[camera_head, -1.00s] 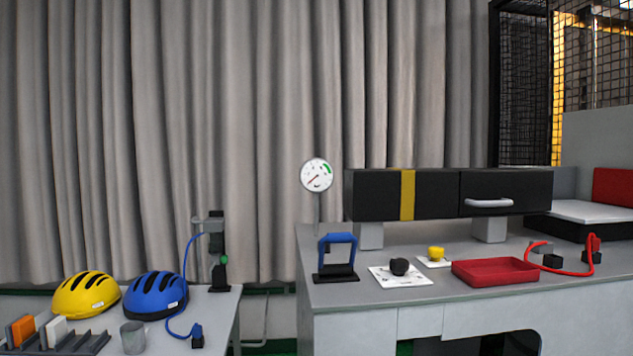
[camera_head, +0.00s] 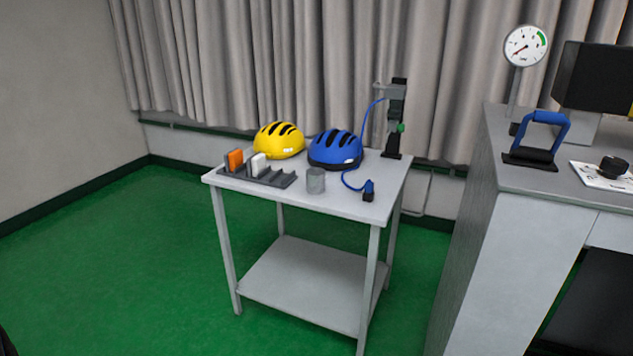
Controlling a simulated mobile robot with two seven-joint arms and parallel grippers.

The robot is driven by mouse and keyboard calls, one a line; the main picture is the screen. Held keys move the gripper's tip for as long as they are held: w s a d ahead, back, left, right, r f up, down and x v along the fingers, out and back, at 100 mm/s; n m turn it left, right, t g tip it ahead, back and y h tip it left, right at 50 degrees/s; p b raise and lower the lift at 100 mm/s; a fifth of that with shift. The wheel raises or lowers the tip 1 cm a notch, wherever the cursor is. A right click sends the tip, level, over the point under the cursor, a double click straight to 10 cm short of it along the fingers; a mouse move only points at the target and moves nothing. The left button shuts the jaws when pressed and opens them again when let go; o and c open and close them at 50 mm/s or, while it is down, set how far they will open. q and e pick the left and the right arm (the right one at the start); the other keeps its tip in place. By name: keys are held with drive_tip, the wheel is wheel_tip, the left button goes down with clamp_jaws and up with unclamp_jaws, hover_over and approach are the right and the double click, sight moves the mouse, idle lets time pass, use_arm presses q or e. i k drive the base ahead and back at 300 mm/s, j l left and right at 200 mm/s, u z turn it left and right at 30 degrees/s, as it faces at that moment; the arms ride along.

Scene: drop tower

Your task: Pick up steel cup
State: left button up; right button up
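The steel cup (camera_head: 316,181) is a small grey cylinder standing upright on the small grey table (camera_head: 340,205). It stands near the table's front edge, between a dark slotted rack (camera_head: 272,178) and a blue cable plug (camera_head: 368,190). The blue helmet is just behind it. Neither of my grippers can be made out in the head view.
A yellow helmet (camera_head: 279,140) and a blue helmet (camera_head: 335,150) sit behind the cup. A dark stand (camera_head: 395,120) rises at the table's back right. A larger workbench (camera_head: 500,230) stands to the right. Green floor (camera_head: 130,270) is open to the left and in front.

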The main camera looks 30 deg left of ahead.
sight(316, 181)
drive_tip(key=i+j+u, duration=0.15)
drive_tip(key=j, duration=0.5)
drive_tip(key=i+j+u, duration=0.15)
drive_tip(key=i+j, duration=0.25)
drive_tip(key=j, duration=0.2)
drive_tip(key=i+j+u, duration=0.15)
drive_tip(key=i+j, duration=0.2)
drive_tip(key=j, duration=0.2)
drive_tip(key=i+j+u, duration=0.1)
drive_tip(key=i+j, duration=0.25)
drive_tip(key=j, duration=0.2)
drive_tip(key=i+j+u, duration=0.15)
drive_tip(key=i+j, duration=0.2)
drive_tip(key=j, duration=0.15)
